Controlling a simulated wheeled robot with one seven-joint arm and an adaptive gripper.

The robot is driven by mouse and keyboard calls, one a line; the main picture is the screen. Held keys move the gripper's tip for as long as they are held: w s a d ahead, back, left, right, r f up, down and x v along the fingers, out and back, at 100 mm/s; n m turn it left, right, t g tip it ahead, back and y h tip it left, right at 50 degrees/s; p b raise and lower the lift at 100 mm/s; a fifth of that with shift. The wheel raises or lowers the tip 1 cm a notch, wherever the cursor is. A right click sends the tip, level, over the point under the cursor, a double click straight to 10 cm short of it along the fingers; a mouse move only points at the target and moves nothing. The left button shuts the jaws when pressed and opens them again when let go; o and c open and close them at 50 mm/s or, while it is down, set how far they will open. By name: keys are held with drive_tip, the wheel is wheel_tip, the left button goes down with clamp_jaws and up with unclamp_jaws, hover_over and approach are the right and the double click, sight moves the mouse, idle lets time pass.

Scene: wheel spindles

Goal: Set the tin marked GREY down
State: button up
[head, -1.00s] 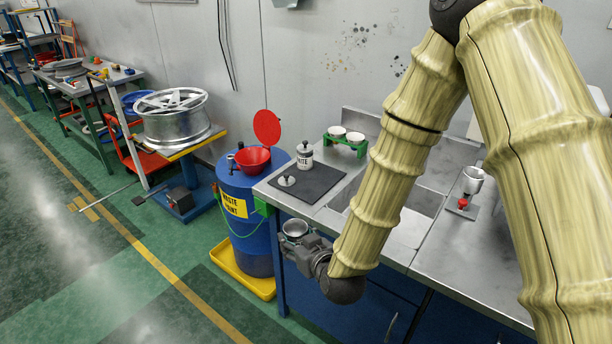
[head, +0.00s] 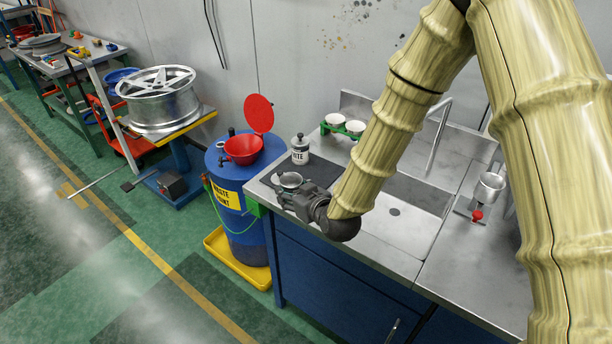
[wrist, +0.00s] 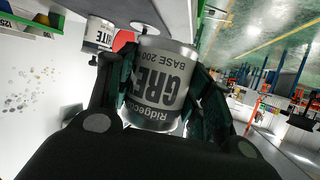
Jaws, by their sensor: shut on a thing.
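The tin marked GREY (wrist: 160,85) is a silver can with a pale label, held between the fingers of my gripper (wrist: 165,100). Its label reads upside down in the wrist view. In the head view the tin (head: 290,180) is open-topped and upright, in my gripper (head: 294,191) at the bench's left end, in front of or over the dark mat (head: 326,178). I cannot tell whether the tin touches anything below.
A lidded WHITE tin (head: 300,151) stands behind on the mat. The blue waste drum (head: 232,190) with a red funnel (head: 243,150) is to the left. A green rack (head: 343,131) with two cups is behind. The sink (head: 395,212) lies to the right.

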drive_tip(key=w+d+p, duration=0.1)
drive_tip(key=w, duration=0.2)
drive_tip(key=w+d+p, duration=0.1)
drive_tip(key=w, duration=0.2)
drive_tip(key=w+d+f+p, duration=0.1)
drive_tip(key=w, duration=0.2)
drive_tip(key=shift+w+d+f, duration=0.1)
drive_tip(key=shift+w+f, duration=0.05)
wheel_tip(320, 180, down, 2)
drive_tip(key=shift+f+p, duration=0.2)
drive_tip(key=shift+p, duration=0.7)
drive_tip(key=shift+f, duration=0.4)
drive_tip(key=shift+f, duration=0.2)
drive_tip(key=o, duration=1.1)
drive_tip(key=shift+c, duration=0.2)
drive_tip(key=shift+r, duration=0.1)
